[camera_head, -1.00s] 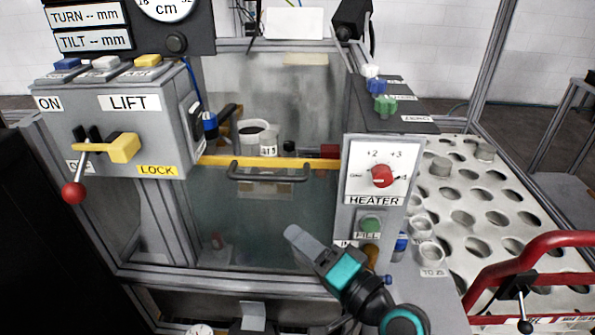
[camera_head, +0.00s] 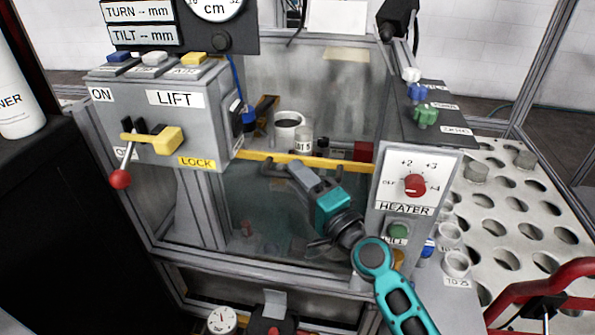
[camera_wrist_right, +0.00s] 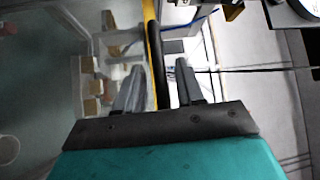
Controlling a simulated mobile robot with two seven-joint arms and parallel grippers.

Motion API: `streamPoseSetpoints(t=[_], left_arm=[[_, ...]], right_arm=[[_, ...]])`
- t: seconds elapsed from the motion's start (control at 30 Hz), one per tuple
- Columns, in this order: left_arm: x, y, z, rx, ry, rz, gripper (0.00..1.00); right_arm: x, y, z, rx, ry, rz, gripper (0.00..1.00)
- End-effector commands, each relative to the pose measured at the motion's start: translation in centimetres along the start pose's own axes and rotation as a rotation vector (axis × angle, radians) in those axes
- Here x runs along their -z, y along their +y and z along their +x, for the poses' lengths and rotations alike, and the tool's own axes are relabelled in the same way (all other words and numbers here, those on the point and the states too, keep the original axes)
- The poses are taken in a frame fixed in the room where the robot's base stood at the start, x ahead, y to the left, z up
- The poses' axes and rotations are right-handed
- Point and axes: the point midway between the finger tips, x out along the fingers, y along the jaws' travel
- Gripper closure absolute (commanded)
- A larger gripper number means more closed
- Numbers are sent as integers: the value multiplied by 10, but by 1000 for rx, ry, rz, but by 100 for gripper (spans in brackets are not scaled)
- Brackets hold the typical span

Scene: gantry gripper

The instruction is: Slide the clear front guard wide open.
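The clear front guard (camera_head: 265,215) is a see-through panel with a yellow strip (camera_head: 345,163) along its top edge. It stands across the lower front of the machine, and the upper part of the opening is uncovered. A dark bar handle (camera_head: 268,172) sits just below the strip. My right gripper (camera_head: 298,172) is at the handle and hides part of it. In the right wrist view its two fingers (camera_wrist_right: 158,85) stand apart, with the dark handle (camera_wrist_right: 152,38) running between them and a gap at the right finger. My left gripper is not in view.
The LIFT box (camera_head: 160,130) with its yellow lock and red-knobbed lever (camera_head: 121,178) is on the left. The HEATER panel (camera_head: 410,180) stands close to the right of the guard. A perforated table (camera_head: 520,230) and red rail (camera_head: 540,290) lie further right. Cups (camera_head: 289,130) stand behind the guard.

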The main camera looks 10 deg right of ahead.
Motion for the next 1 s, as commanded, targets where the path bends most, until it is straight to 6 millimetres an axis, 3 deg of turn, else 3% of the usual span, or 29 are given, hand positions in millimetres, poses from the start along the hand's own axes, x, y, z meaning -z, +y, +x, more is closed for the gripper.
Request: streamPoseSetpoints(t=[0.13,0.43,0.83,1.0], left_arm=[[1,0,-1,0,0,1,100],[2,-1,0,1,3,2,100],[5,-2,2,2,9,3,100],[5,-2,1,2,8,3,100]], right_arm=[[0,0,10,0,-1,0,62],[0,0,12,-1,-1,0,62],[0,0,11,-1,0,0,100],[0,0,11,-1,0,0,100]])
